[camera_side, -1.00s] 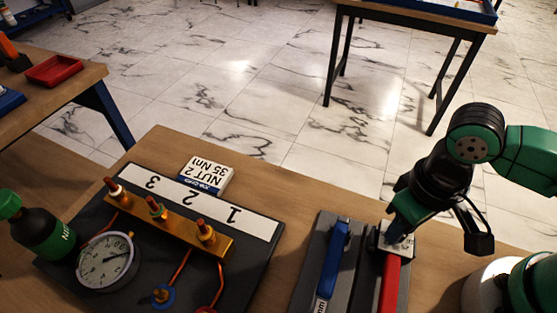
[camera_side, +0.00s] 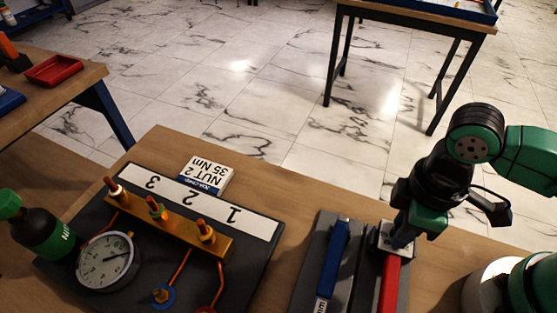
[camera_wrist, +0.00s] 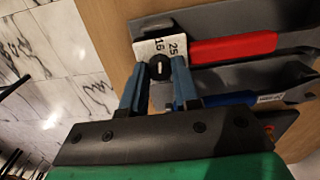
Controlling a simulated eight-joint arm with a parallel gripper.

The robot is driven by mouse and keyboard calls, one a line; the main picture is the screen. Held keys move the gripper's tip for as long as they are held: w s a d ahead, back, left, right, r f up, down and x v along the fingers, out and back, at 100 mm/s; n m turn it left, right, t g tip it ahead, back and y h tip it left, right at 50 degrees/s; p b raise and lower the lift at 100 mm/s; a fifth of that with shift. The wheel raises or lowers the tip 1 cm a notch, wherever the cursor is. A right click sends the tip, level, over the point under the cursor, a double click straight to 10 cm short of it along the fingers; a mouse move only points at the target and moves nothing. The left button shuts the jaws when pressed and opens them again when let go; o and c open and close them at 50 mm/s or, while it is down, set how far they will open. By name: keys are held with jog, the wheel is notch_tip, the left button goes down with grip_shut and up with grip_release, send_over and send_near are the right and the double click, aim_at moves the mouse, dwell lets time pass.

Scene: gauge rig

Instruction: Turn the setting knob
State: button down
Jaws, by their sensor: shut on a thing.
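The setting knob (camera_wrist: 160,65) is a small black round knob with a white mark, seen in the wrist view. It sits on a white dial plate (camera_wrist: 176,42) printed with 16 and 25, at the end of a red-handled tool (camera_wrist: 235,47). My gripper (camera_wrist: 160,76) has its two blue fingers on either side of the knob and is shut on it. In the side view my gripper (camera_side: 399,240) reaches down onto the plate above the red handle (camera_side: 390,284). The knob is hidden there by the fingers.
A blue-handled tool (camera_side: 333,262) lies in the grey tray beside the red one. At left are a gauge (camera_side: 106,261), a brass bar (camera_side: 170,226) with several studs, a green-capped bottle (camera_side: 38,228) and a card reading NUT 2 35 Nm (camera_side: 206,174).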

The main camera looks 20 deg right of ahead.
dwell(0.3)
jog(key=c, duration=0.6)
grip_release()
jog(key=shift+r, duration=0.1)
jog(key=shift+r, duration=2.7)
jog(key=shift+w, duration=0.1)
jog(key=w+d+r+m+t, duration=0.1)
jog(key=w+d+m+t, duration=0.1)
jog(key=w+d+m, duration=0.1)
jog(key=w+d+r+m+t, duration=0.1)
jog(key=w+d+m+t, duration=0.1)
jog(key=w+d+m, duration=0.1)
jog(key=w+d+r+m+t, duration=0.1)
jog(key=w+d+m+t, duration=0.2)
jog(key=d, duration=0.1)
jog(key=shift+w+d+r+m, duration=0.1)
jog(key=shift+w+d+m, duration=0.1)
jog(key=shift+w+m, duration=0.15)
